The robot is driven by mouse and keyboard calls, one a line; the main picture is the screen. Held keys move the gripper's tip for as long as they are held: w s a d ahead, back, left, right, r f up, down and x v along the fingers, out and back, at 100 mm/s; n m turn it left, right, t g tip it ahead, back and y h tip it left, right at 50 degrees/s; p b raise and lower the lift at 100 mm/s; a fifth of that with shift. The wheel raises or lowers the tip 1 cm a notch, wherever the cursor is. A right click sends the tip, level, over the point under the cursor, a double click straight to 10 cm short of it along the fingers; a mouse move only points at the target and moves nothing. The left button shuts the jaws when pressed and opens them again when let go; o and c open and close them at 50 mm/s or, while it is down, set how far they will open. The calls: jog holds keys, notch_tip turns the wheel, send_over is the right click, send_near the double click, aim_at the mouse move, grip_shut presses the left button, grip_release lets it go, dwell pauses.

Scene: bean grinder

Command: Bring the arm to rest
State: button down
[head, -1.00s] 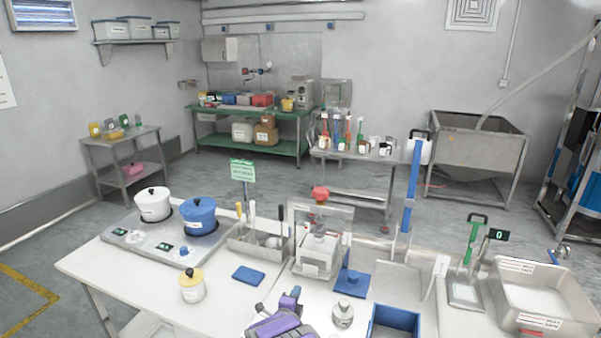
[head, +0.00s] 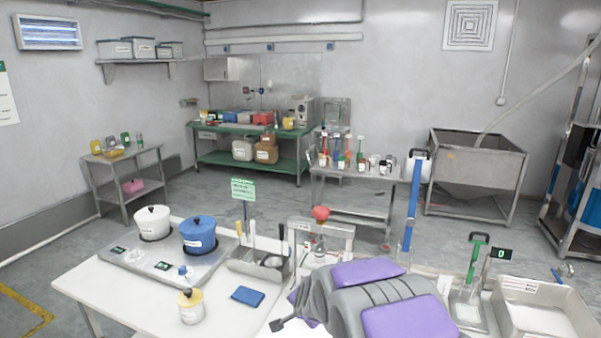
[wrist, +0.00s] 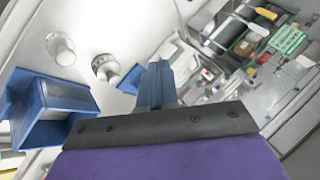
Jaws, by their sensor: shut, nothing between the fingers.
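In the head view my grey and purple arm is large at the lower middle, raised in front of the table. My fingertips are not clearly seen in the head view.
The white worktable (head: 110,272) holds a white pot (head: 152,222), a blue pot (head: 198,236), a yellow-lidded jar (head: 191,307) and a blue pad (head: 247,296). To the right are a green-handled tool (head: 474,262) and a metal tray (head: 545,322).

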jog(key=s+d+r+n+g, duration=0.2)
jog(key=s+d+n+g, duration=0.1)
jog(key=s, duration=1.2)
jog(key=s+d+r+n+g+h, duration=0.1)
jog(key=s+d+r+n+g, duration=0.2)
jog(key=s, duration=1.2)
jog(key=s+d+r+n+g, duration=0.2)
jog(key=s+d, duration=0.5)
jog(key=s, duration=0.9)
jog(key=shift+d+r+n+g+h, duration=0.2)
jog(key=shift+d+n+g+h, duration=0.3)
jog(key=shift+g, duration=0.4)
jog(key=shift+a, duration=0.15)
